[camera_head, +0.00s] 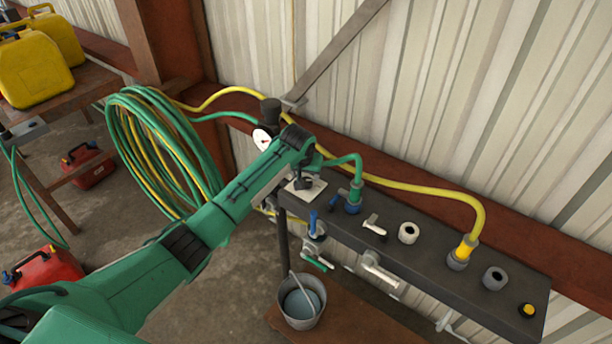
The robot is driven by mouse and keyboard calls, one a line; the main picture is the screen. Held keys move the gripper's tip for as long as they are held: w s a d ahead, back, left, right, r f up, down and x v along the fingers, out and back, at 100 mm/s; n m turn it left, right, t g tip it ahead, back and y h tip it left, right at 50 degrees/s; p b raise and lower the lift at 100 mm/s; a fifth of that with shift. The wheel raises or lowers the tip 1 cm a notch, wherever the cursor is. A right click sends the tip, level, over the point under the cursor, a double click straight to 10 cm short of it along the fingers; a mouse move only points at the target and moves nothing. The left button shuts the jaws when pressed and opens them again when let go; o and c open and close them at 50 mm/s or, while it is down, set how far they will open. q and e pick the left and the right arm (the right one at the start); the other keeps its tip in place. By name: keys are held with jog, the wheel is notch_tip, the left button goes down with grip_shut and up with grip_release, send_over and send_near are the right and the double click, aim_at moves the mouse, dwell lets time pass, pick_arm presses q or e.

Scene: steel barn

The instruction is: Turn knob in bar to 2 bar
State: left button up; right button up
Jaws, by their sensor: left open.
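A round white-faced gauge (262,139) stands at the far left end of the dark manifold bench. A dark cylindrical knob (270,111) rises just above and behind it. The gauge's reading is too small to make out. My green left arm reaches in from the lower left, and its end passes just right of the gauge. My left gripper (302,180) is open above the bench's left end, to the right of and below the dark knob. Its fingers are small and partly hidden by the arm's end. I see no contact with the knob. My right gripper is out of view.
The dark bench (408,262) carries valves, couplings and a yellow hose (415,188) along its top. A metal bucket (301,302) stands below. Coiled hoses (150,150) hang at left, near yellow cans (33,70). A corrugated wall closes off the back.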

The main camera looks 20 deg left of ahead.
aim_at(306, 180)
pick_arm(q)
jog(key=shift+x, duration=1.1)
jog(key=shift+w+f, duration=0.25)
jog(key=shift+f, duration=0.4)
jog(key=shift+f+p, duration=0.15)
jog(key=shift+p, duration=0.15)
jog(key=shift+f, duration=0.1)
jog(key=c, duration=1)
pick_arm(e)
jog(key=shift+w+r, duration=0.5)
